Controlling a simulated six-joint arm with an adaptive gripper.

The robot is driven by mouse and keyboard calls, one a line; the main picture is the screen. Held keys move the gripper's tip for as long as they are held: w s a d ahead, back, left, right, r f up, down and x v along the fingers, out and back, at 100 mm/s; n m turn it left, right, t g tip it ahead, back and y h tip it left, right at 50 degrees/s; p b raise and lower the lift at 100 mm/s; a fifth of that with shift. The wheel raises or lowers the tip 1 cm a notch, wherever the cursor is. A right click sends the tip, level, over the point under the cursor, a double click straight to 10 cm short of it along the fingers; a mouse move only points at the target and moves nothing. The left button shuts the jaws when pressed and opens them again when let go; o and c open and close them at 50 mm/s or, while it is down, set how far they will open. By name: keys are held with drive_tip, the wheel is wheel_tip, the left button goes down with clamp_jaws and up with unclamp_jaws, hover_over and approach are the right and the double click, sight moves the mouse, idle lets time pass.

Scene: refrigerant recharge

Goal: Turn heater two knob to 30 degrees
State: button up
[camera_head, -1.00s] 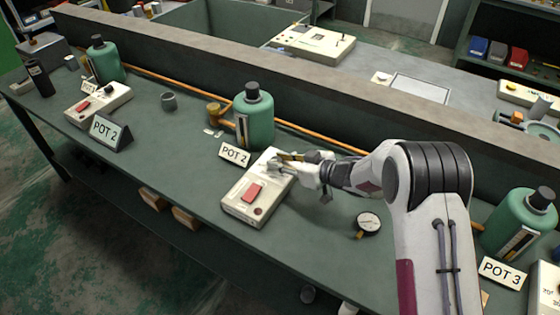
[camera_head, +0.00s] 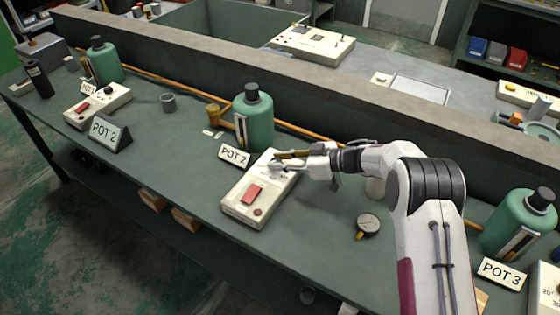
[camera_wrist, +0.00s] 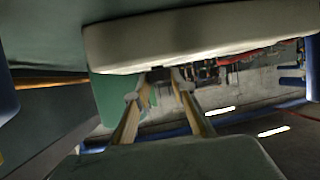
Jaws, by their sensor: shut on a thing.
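A green bottle (camera_head: 254,122) stands just behind the box, with a copper pipe (camera_head: 300,131) along the back of the bench. A round gauge (camera_head: 368,223) lies to the right. Another heater box (camera_head: 97,104) is at left. The bench front is clear.

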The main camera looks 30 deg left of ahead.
drive_tip(key=shift+r, duration=0.15)
drive_tip(key=o, duration=1.1)
drive_tip(key=shift+d, duration=0.1)
drive_tip(key=shift+d, duration=0.1)
drive_tip(key=shift+v, duration=5.85)
drive_tip(key=shift+w, duration=0.2)
